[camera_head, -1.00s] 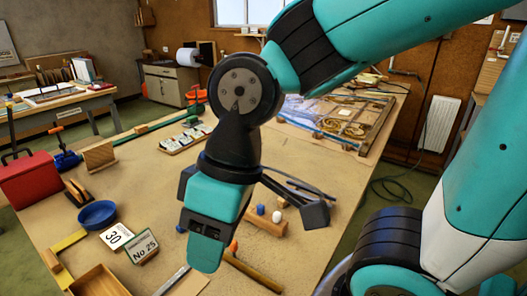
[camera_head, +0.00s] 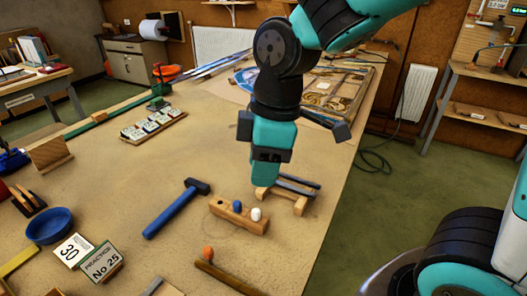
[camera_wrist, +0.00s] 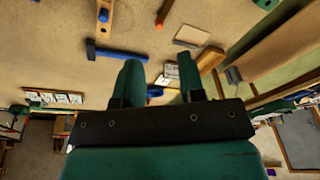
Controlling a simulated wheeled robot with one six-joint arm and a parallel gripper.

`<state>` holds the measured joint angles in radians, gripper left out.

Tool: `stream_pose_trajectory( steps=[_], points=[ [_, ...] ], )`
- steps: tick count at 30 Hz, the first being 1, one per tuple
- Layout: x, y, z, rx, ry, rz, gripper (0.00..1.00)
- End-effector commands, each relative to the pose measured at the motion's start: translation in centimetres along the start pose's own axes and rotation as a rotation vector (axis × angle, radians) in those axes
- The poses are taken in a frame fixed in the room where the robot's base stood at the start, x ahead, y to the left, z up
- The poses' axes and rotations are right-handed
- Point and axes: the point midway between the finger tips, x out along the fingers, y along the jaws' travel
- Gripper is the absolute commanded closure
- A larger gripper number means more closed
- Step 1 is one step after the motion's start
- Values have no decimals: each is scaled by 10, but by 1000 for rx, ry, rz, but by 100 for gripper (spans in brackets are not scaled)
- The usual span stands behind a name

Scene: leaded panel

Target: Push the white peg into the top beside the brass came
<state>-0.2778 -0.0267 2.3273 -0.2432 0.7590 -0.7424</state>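The white peg (camera_head: 256,214) stands in a small wooden block (camera_head: 226,214), beside a blue peg (camera_head: 237,206). The leaded panel (camera_head: 345,84) lies at the far right end of the bench, partly hidden by my arm; I cannot pick out the brass came. My gripper (camera_head: 268,175) points down over the bench, behind and above the peg block in the head view. In the wrist view my gripper (camera_wrist: 160,85) shows two green fingers apart with nothing held between them. The wooden block (camera_wrist: 104,20) is near the top of that view; the white peg is not clear there.
A blue-handled hammer (camera_head: 177,208) lies left of the block, and an orange-ended wooden tool (camera_head: 225,278) lies in front. A wooden stand (camera_head: 298,199) with dark bars is close by my gripper. A tray of small tiles (camera_head: 153,126) sits farther left. Bare bench lies between.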

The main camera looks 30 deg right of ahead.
Motion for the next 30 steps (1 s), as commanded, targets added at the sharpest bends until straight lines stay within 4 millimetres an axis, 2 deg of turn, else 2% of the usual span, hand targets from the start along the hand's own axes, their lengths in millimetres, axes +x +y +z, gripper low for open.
stream_pose_trajectory(
  steps=[1,3,6,9,12,17,30],
  points=[
    [9,19,-2,-99,-34,5,64],
    [18,42,-3,-246,-79,12,64],
    [29,69,-3,-418,-134,11,64],
    [37,85,-2,-536,-170,3,64],
    [42,93,-1,-595,-189,-3,64],
    [56,96,2,-612,-194,-7,64],
    [144,99,19,-609,-194,-10,64]
  ],
)
